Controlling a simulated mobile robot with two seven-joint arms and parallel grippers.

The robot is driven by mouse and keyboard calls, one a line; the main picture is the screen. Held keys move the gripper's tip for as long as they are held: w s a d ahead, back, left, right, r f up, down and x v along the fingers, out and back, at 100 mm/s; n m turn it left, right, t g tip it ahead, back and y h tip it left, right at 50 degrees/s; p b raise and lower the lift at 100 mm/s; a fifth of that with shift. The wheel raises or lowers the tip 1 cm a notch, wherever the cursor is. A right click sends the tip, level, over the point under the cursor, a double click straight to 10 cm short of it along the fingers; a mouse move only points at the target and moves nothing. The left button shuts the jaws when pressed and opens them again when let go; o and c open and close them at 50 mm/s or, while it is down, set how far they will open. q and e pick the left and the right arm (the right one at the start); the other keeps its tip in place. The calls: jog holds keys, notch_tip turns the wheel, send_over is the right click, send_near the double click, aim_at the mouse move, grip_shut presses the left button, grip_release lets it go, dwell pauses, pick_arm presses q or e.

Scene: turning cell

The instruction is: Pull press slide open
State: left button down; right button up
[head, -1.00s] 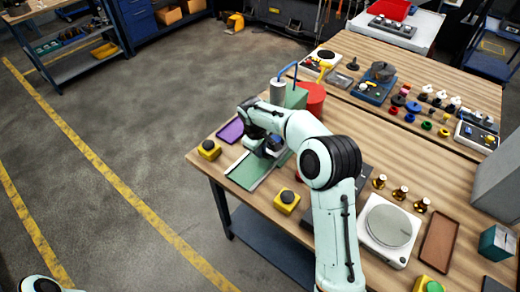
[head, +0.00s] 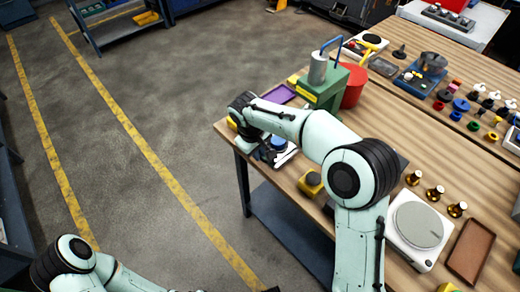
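The green press (head: 322,93) stands at the far left edge of the wooden table, with a grey cylinder and a blue bent pipe on top. My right arm reaches across the table in front of it. My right gripper (head: 268,153) points down at the table's left edge, low over the press slide (head: 288,156), of which only a pale strip shows. A blue round part sits beside the fingers. My wrist hides most of the slide and the finger gap, so I cannot tell whether the fingers grip it.
A yellow box with a dark button (head: 311,182) stands close to my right forearm. A purple tray (head: 279,94) and a red cylinder (head: 352,86) flank the press. A white scale (head: 417,224) and brown tray (head: 471,250) lie right. Floor left of the table is clear.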

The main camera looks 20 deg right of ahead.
jog(key=o, duration=0.4)
jog(key=shift+r, duration=0.15)
